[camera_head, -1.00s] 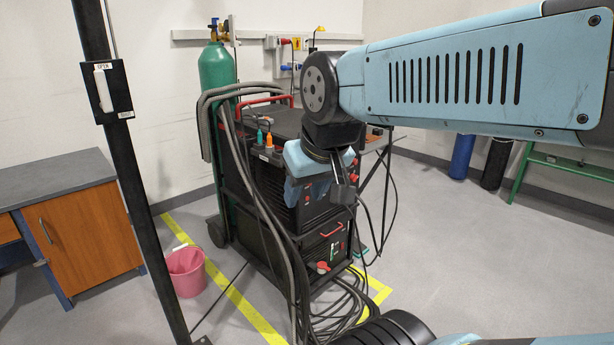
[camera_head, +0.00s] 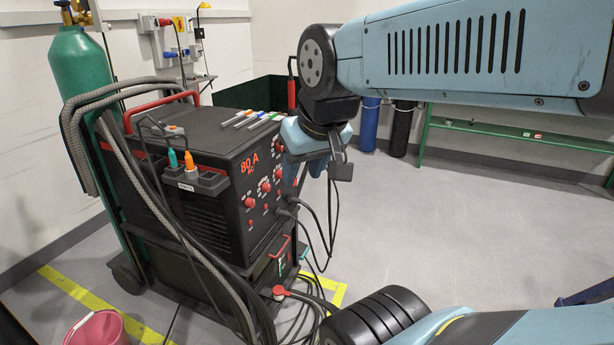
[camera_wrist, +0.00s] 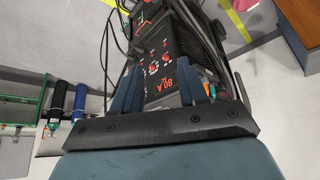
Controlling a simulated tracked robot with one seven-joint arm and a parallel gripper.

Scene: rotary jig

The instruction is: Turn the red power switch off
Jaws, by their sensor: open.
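A black welding machine (camera_head: 215,150) on a cart stands left of centre in the head view. Its front panel has several red knobs and a red "80 A" display (camera_head: 249,163); the panel also shows upside down in the wrist view (camera_wrist: 160,55). A red round knob (camera_head: 278,291) sits on the lower unit. I cannot tell which red control is the power switch. My gripper (camera_head: 312,168) hangs in front of the panel's right side in the head view. In the wrist view my gripper (camera_wrist: 162,72) has its two blue fingers apart, with nothing between them.
Hoses and cables hang down the machine's left and front. A green gas cylinder (camera_head: 82,75) stands behind it. A pink bucket (camera_head: 97,328) is at lower left. A green bench (camera_head: 515,135) is along the back right.

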